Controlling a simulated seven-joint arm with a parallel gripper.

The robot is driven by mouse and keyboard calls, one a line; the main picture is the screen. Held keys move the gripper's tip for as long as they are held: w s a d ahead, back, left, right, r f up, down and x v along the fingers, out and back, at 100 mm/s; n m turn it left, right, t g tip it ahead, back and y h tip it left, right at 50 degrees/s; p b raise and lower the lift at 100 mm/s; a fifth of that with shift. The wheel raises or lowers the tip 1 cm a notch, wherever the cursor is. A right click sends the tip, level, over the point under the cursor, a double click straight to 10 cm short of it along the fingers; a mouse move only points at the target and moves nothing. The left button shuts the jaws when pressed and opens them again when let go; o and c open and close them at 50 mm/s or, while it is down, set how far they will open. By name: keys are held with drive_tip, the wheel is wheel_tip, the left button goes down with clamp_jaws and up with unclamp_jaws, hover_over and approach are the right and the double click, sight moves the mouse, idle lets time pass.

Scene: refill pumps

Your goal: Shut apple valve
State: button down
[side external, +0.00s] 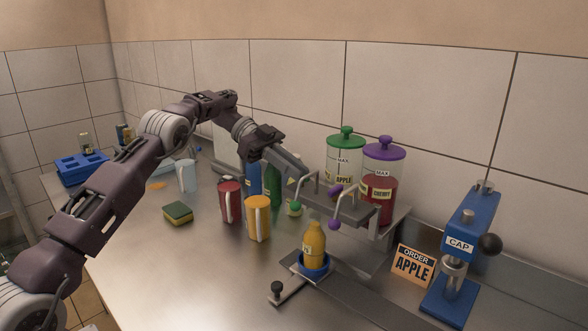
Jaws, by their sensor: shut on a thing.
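The apple dispenser (346,155) is a clear jar with a green lid and an APPLE label, at the back of a grey stand. Its valve lever, the apple valve (294,209), ends in a green ball at the front left of the stand. My gripper (302,178) reaches down from the upper left to this lever and is shut on it; the exact contact is small and partly hidden. An orange-yellow bottle (315,241) stands upright in a blue round holder (313,272) below the stand's front.
A cherry jar (380,185) with a purple-ball lever (334,223) is right of the apple jar. Red (230,200) and yellow (258,218) mugs and a sponge (178,213) are left. A blue CAP press (460,250) and an ORDER APPLE sign (413,265) are right.

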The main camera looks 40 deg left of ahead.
drive_tip(key=c, duration=1.6)
unclamp_jaws()
drive_tip(key=shift+f, duration=0.15)
drive_tip(key=shift+o, duration=0.7)
